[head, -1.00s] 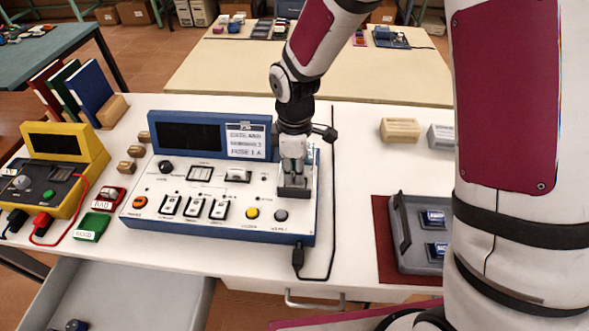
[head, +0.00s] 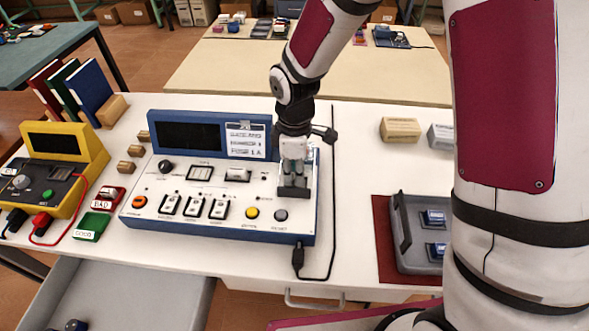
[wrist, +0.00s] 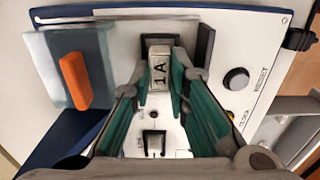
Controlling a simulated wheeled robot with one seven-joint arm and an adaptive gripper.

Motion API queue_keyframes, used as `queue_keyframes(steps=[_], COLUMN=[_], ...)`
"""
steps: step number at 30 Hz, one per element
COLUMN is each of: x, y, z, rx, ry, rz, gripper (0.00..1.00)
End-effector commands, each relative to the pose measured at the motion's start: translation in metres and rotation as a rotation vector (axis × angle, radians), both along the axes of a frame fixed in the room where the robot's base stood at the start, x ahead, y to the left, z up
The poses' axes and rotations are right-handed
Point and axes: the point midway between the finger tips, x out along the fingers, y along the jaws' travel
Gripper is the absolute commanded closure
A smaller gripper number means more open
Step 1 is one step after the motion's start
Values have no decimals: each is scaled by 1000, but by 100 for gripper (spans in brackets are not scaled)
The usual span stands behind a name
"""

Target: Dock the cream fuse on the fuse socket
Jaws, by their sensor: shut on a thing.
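The cream fuse (wrist: 159,66), marked "1A", is between the green fingers of my gripper (wrist: 161,88) in the wrist view. My gripper is shut on it. In the head view my gripper (head: 293,172) points down at the right part of the blue-edged test panel. The fuse socket (head: 293,192), a dark grey block, stands right under the fingertips. In the wrist view dark upright walls, apparently of the socket (wrist: 205,44), flank the fuse. The fuse's lower end is hidden, so I cannot tell whether it is seated.
The panel (head: 190,234) carries switches and buttons, with a raised display (head: 190,136) behind. A black cable (head: 333,215) runs along its right side. A yellow meter (head: 62,155) stands left. A grey tray (head: 420,262) lies right. An open drawer (head: 150,290) juts out in front.

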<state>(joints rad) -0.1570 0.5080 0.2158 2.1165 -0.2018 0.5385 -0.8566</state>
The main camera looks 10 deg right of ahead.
Motion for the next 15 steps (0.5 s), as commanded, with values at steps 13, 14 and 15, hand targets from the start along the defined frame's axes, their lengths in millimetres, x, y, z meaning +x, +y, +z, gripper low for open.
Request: queue_keyframes(steps=[13, 14, 15], x=[0, 0, 0], y=[0, 0, 0], z=[-8, -7, -7], rx=[0, 0, 0], ry=[0, 0, 0], rz=[0, 0, 0], gripper=[77, 76, 76])
